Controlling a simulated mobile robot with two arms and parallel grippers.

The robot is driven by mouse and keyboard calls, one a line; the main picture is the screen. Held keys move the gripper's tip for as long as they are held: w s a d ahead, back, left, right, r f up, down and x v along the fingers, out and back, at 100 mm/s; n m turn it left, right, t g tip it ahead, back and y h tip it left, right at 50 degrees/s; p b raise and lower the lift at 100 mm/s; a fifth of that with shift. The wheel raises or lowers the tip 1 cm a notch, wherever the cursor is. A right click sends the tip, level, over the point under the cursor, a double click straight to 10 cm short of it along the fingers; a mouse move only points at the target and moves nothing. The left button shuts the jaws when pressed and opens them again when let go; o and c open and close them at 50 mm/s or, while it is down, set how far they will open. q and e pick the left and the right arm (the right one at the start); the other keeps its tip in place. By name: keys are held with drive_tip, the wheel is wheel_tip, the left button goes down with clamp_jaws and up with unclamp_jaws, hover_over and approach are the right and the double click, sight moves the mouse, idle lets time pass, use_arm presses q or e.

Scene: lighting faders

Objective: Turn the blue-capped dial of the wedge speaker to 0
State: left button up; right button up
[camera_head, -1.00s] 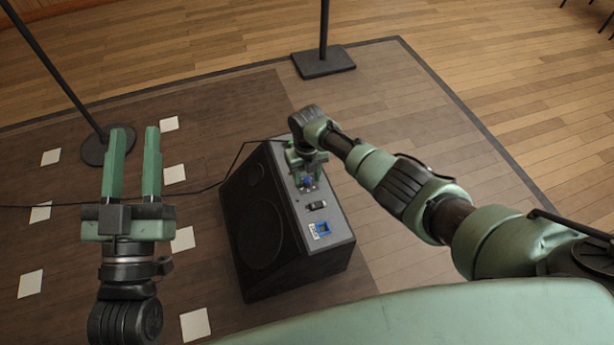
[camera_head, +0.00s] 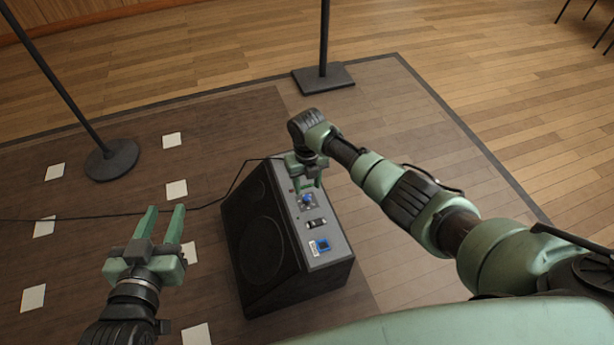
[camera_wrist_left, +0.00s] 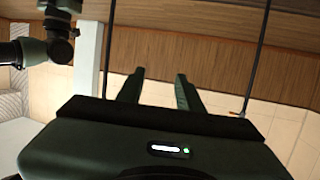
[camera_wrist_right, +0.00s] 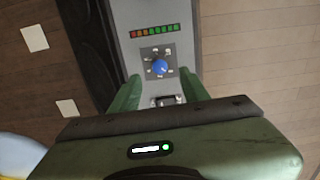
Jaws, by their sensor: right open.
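The wedge speaker (camera_head: 262,245) is a black box with a grey control panel facing up. Its blue-capped dial (camera_head: 307,199) is on the panel; it also shows in the right wrist view (camera_wrist_right: 160,67), with small pale labels around it that are too small to read. I cannot tell which mark it points to. My right gripper (camera_head: 308,186) is open and empty, its fingers apart from the dial; in the right wrist view its fingertips (camera_wrist_right: 159,76) are to either side and just short of it. My left gripper (camera_head: 165,209) is open and empty, left of the speaker.
A row of red-to-green lights (camera_wrist_right: 154,31) lies beyond the dial. A black switch (camera_head: 316,224) and a blue-framed socket (camera_head: 323,245) are nearer on the panel. Stand bases (camera_head: 112,160) (camera_head: 323,78), a cable (camera_head: 232,187) and white floor squares surround the speaker.

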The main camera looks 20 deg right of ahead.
use_arm(q)
drive_tip(key=shift+s+a+f+g+y, duration=0.15)
drive_tip(key=shift+s+f+g, duration=0.2)
drive_tip(key=shift+f, duration=0.25)
drive_tip(key=shift+s+a+f+g+y, duration=0.1)
drive_tip(key=shift+s+a+f+g, duration=0.15)
drive_tip(key=shift+f, duration=0.4)
drive_tip(key=shift+s+a+f+g+y, duration=0.1)
drive_tip(key=shift+s+f+g, duration=0.3)
drive_tip(key=shift+f, duration=0.2)
use_arm(e)
drive_tip(key=shift+r, duration=0.95)
drive_tip(key=shift+a, duration=0.1)
